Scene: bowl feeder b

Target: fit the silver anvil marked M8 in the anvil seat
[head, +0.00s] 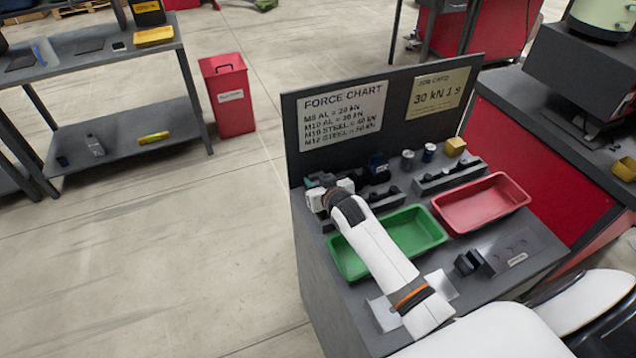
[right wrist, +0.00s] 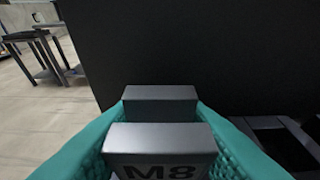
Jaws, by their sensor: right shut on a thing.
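My right gripper (head: 322,186) is at the back left of the grey bench, close to the upright dark board. In the right wrist view its teal fingers (right wrist: 158,140) are shut on a silver anvil (right wrist: 160,136), one finger along each side. The anvil has two raised blocks with a gap between them, and M8 is marked on the near face, cut off by the lower edge. In the head view the gripper and arm hide the anvil. I cannot clearly make out the anvil seat; a dark square recess (right wrist: 282,140) shows right of the gripper. My left gripper is not in view.
A green tray (head: 432,224) lies partly under my right arm, with a red tray (head: 485,204) to its right. Dark racks (head: 450,180) and small cylinders (head: 407,158) stand along the board (head: 300,130). A dark block fixture (head: 487,262) is at front right.

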